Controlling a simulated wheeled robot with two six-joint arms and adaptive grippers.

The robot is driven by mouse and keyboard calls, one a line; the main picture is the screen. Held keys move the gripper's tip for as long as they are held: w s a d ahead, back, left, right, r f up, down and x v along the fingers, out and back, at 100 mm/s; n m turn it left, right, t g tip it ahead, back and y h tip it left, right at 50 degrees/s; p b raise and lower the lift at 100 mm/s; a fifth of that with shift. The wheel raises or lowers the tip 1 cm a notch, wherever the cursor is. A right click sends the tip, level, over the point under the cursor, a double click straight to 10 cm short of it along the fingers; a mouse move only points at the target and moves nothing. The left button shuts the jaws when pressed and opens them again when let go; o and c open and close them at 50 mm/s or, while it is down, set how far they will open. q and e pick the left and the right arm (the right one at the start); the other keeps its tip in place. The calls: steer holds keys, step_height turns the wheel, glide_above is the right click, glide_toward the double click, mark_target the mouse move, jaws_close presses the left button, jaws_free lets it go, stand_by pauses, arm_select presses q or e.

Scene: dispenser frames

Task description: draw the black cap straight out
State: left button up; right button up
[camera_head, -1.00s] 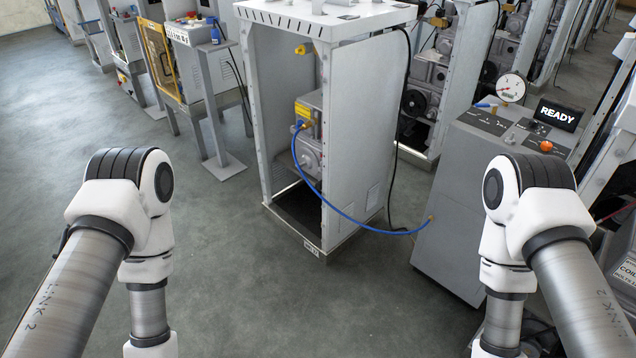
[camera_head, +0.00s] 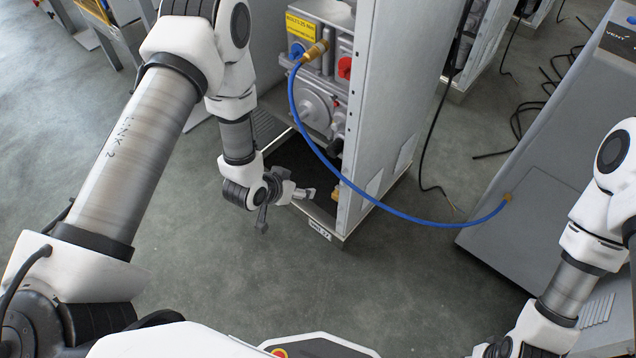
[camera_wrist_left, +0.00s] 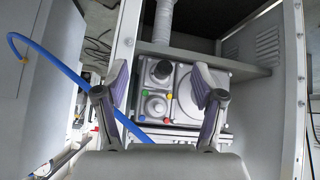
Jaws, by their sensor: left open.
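The grey machine unit stands inside the open cabinet (camera_head: 402,120). In the head view a dark knob (camera_head: 335,147), likely the same cap, sits low on the unit's right side. My left gripper (camera_head: 287,210) is open and empty at the cabinet's lower front. In the wrist view its spread fingers (camera_wrist_left: 161,79) frame the cap, apart from it.
A blue hose (camera_head: 372,199) loops from the brass fitting on the unit to the grey console (camera_head: 545,195). The cabinet's side wall stands close right of my left gripper. Black cables lie on the floor behind. The floor in front is clear.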

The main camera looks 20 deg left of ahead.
mark_target(330, 151)
arm_select(q)
steer(key=w+d+f+t+b, duration=0.1)
steer(key=w+f+b, duration=0.1)
steer(key=w+b, duration=0.2)
steer(key=w+f+m+t+h+b, duration=0.1)
steer(key=w+b, duration=0.3)
steer(key=w, duration=0.4)
steer(key=w+d+f+m+t+h+b, duration=0.1)
steer(key=w+f+t+b, duration=0.1)
steer(key=w+b, duration=0.3)
steer(key=shift+w+d+f+t, duration=0.2)
steer(key=shift+w+f, duration=0.15)
steer(key=shift+w, duration=0.1)
steer(key=shift+w+d+f+t, duration=0.2)
steer(key=shift+w+f, duration=0.1)
steer(key=shift+w, duration=0.15)
steer(key=shift+w+d, duration=0.1)
steer(key=shift+w, duration=0.3)
arm_select(e)
step_height(330, 151, down, 18)
steer(key=shift+r, duration=0.25)
steer(key=shift+s+d, duration=0.1)
